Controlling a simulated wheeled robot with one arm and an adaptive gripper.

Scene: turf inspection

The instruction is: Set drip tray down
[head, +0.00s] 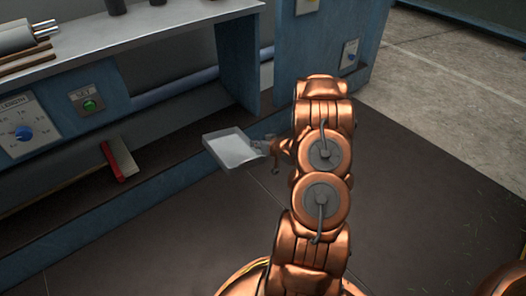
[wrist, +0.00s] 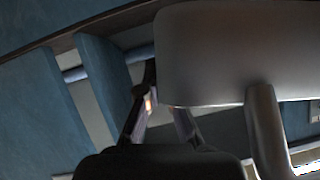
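The drip tray (head: 228,148) is a shallow, light grey metal pan with low walls. In the head view it is in front of the blue bench's lower ledge, left of my arm. My gripper (head: 262,147) is at the tray's right side and appears shut on it, holding it out from the arm. In the wrist view the tray (wrist: 235,50) fills the upper right, and my gripper's fingers (wrist: 166,108) meet its near left edge. The exact grip is partly hidden behind the tray. A grey rounded bar extends down from the tray's near side there.
The blue bench has a grey top (head: 150,42) and a low dark ledge (head: 70,190). A red and white object (head: 118,160) lies on the ledge left of the tray. A dial panel (head: 22,130) and green button (head: 90,104) face out. Dark floor (head: 430,215) is clear at right.

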